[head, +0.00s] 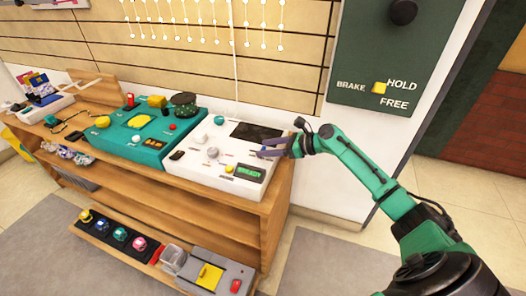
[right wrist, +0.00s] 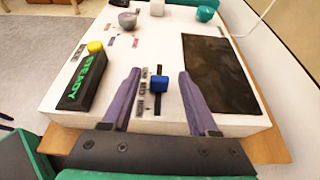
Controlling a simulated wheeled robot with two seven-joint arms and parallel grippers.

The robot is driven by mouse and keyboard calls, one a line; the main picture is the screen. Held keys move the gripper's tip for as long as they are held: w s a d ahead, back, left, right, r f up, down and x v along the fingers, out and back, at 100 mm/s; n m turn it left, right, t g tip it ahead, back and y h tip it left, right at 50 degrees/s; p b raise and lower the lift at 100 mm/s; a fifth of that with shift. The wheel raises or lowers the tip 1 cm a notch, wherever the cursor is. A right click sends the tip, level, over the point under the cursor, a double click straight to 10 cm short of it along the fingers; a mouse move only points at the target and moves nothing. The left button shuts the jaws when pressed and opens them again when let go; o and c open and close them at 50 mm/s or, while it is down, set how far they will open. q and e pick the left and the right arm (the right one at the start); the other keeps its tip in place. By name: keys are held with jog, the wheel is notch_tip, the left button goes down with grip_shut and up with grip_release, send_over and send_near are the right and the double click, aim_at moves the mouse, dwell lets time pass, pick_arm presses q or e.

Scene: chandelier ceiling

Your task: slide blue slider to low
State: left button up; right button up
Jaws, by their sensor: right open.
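The blue slider (right wrist: 159,84) is a small blue block on a dark, straight slot in the white control panel (right wrist: 150,50). Slot shows on both its near and far sides, with more on the near side. Small labels (right wrist: 141,92) beside the slot are too small to read. My right gripper (right wrist: 158,74) is open, with one purple-grey finger on each side of the slider and gaps between. In the head view my right gripper (head: 271,147) is over the right part of the white panel (head: 200,170), where I cannot make out the slider. My left gripper is not in view.
A STEADY display (right wrist: 82,82), a yellow knob (right wrist: 95,47), a grey knob (right wrist: 127,19) and a black screen (right wrist: 218,72) share the panel. A teal panel (head: 150,150) stands left on the wooden bench (head: 225,197). A green brake board (head: 385,60) is on the wall.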

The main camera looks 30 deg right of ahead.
jog(key=shift+x, duration=0.9)
grip_shut()
dwell(0.7)
